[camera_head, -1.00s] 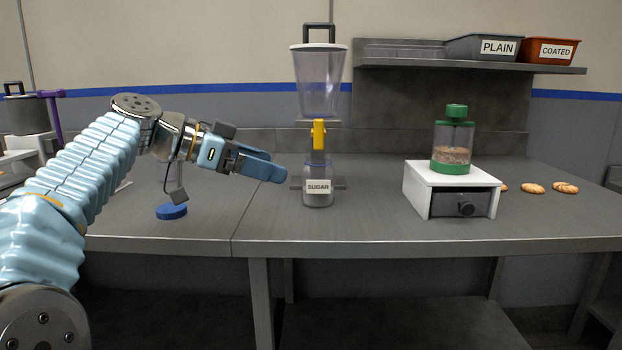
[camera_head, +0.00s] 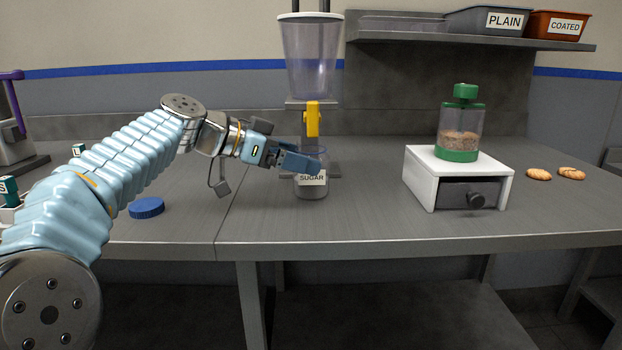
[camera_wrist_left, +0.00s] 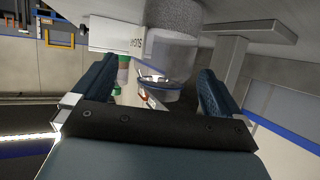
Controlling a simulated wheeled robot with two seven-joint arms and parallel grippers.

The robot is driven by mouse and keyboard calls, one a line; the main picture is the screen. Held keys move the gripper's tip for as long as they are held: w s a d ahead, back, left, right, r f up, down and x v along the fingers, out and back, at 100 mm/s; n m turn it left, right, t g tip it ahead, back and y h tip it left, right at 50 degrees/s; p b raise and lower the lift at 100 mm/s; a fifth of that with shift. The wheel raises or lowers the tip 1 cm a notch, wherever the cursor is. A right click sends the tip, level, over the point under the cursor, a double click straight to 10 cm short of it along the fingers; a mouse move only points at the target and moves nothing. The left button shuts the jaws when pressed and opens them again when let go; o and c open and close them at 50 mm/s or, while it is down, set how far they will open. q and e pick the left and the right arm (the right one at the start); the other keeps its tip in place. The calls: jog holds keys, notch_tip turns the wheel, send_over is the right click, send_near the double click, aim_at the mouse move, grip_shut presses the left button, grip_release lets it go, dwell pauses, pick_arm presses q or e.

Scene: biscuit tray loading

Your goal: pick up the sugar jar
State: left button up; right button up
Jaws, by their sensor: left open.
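The sugar jar (camera_head: 312,191) is a clear jar with a white SUGAR label, upright on the table below the dispenser's yellow spout. In the left wrist view the jar (camera_wrist_left: 172,60) appears between and ahead of the two fingers. My left gripper (camera_head: 305,162) is open at the jar's upper part and partly covers it in the head view. Its blue fingers also show in the left wrist view (camera_wrist_left: 157,92), spread to either side of the jar. Whether either finger touches the jar cannot be told. My right gripper is not in view.
The dispenser (camera_head: 311,60) stands above the jar. A blue lid (camera_head: 147,208) lies left on the table. A white box with a drawer (camera_head: 425,185) carries a green-topped jar (camera_head: 461,120) at right. Biscuits (camera_head: 539,174) lie beyond it. Table space between jar and box is clear.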

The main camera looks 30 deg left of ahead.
pick_arm(q)
jog(key=x, duration=0.4)
jog(key=shift+w+a+f+p, duration=0.15)
jog(key=shift+a+f+p, duration=0.05)
jog(key=shift+f+p, duration=0.1)
jog(key=c, duration=1.2)
jog(key=shift+c, duration=0.2)
jog(key=shift+r, duration=0.25)
